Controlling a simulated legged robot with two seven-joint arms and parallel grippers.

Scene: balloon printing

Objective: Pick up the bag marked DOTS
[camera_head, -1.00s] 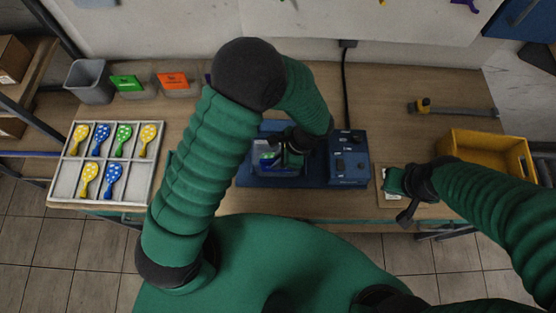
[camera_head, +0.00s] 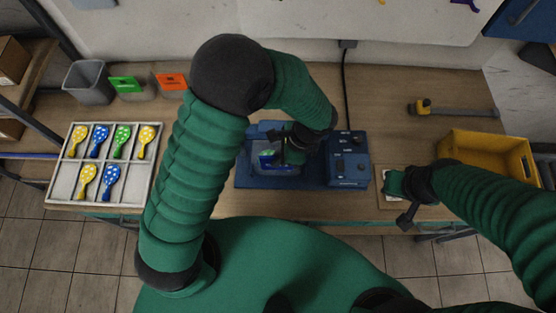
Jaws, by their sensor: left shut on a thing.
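My left gripper (camera_head: 284,153) is over the blue machine in the middle of the table. It is shut on a small clear bag-like item (camera_head: 266,160) with blue and green on it; any marking is too small to read.
The blue machine (camera_head: 349,170) has a dark cable behind it. A yellow crate (camera_head: 487,146) and a clamp-like tool (camera_head: 452,109) are at right.

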